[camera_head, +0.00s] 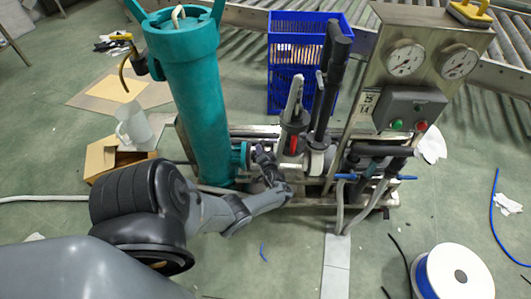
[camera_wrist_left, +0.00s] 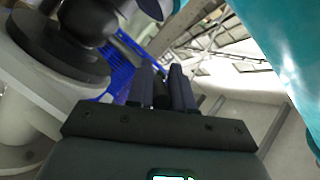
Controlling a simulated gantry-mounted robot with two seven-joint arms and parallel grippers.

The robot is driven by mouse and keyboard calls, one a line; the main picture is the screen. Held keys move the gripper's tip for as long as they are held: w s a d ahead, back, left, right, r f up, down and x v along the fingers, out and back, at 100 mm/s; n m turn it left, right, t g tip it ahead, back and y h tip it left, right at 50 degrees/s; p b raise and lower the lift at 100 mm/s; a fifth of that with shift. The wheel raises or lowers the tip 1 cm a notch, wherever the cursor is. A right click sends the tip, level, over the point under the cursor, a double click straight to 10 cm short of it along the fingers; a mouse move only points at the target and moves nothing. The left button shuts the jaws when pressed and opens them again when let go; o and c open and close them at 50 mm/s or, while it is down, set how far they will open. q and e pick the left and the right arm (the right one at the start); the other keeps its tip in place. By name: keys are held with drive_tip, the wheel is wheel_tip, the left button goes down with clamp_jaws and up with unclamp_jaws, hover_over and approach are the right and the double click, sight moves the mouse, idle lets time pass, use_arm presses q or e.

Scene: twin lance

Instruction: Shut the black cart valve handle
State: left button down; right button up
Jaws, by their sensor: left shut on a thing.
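The cart carries a tall teal filter housing (camera_head: 195,95), with a small teal fitting (camera_head: 241,155) low on its right side. My left gripper (camera_head: 268,168) reaches in from the lower left and is beside this fitting, low on the cart. In the left wrist view, the two dark fingers of my left gripper (camera_wrist_left: 168,88) are close together around a dark piece, the black valve handle (camera_wrist_left: 161,94). My gripper hides most of the handle in the head view, so its exact angle is hard to tell. My right gripper is not in view.
Black and grey pipework (camera_head: 327,90) and a white valve stand right of the gripper. A panel with two gauges (camera_head: 405,58) rises at the right. A blue crate (camera_head: 284,95) stands behind, an open cardboard box (camera_head: 103,157) left, and a cable spool (camera_head: 452,275) front right.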

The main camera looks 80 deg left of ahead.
use_arm(q)
drive_tip(key=shift+f, duration=0.1)
drive_tip(key=c, duration=1.1)
unclamp_jaws()
drive_tip(key=shift+w+d+r+p, duration=0.1)
drive_tip(key=shift+d+r+p, duration=0.2)
drive_tip(key=shift+d+p, duration=0.2)
drive_tip(key=shift+p+v, duration=2.1)
drive_tip(key=shift+v, duration=2.75)
